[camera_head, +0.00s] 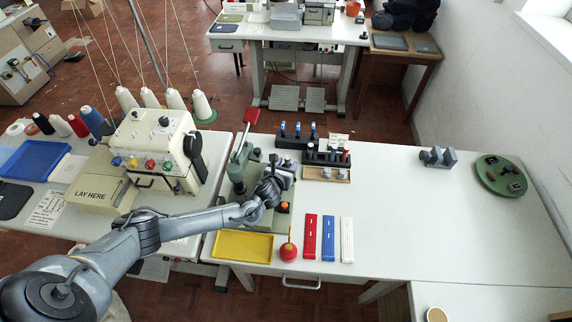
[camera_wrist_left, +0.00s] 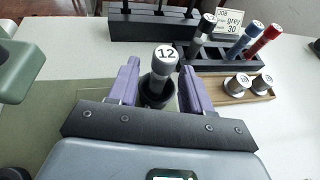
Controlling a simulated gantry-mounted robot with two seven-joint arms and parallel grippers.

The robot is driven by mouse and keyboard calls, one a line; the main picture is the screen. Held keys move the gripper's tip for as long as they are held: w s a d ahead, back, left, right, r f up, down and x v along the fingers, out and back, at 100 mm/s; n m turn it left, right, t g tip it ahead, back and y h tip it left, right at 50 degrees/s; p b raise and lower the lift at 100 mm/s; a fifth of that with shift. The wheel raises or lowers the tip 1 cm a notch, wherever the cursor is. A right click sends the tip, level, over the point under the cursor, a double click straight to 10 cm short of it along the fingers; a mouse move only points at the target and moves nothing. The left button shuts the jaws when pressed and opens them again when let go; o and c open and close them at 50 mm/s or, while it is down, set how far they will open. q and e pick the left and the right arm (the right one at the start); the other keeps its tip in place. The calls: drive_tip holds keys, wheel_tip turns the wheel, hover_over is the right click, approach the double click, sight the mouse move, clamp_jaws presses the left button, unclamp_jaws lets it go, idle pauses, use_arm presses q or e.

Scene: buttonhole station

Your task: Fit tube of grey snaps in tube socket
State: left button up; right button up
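My left gripper (camera_head: 274,184) is over the green press (camera_head: 238,172). In the left wrist view, its two purple fingers (camera_wrist_left: 160,82) stand apart on either side of a silver cylinder marked 12 (camera_wrist_left: 162,66). The cylinder stands in a black cup (camera_wrist_left: 157,94); narrow gaps seem to show beside it. A dark grey tube (camera_wrist_left: 203,30), likely the grey snaps, leans in the black rack (camera_head: 326,157) beyond, beside a blue tube (camera_wrist_left: 244,42) and a red tube (camera_wrist_left: 266,38). I cannot clearly make out the tube socket. My right gripper is not in view.
A card reading "grey 30" (camera_wrist_left: 232,18) stands behind the rack. A wooden tray (camera_head: 312,173) holds two silver pieces. A yellow tray (camera_head: 243,246), a red ball (camera_head: 288,252) and red, blue and white strips (camera_head: 328,238) lie nearer. The table's right half is mostly clear.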

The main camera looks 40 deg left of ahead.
use_arm(q)
drive_tip(key=shift+s+d+f, duration=0.1)
drive_tip(key=shift+s+f, duration=0.1)
drive_tip(key=shift+f, duration=0.15)
drive_tip(key=shift+r+p, duration=0.3)
drive_tip(key=shift+r, duration=0.3)
drive_tip(key=p+v, duration=0.2)
drive_tip(key=v, duration=1)
drive_tip(key=shift+w, duration=0.1)
drive_tip(key=shift+d+r, duration=0.1)
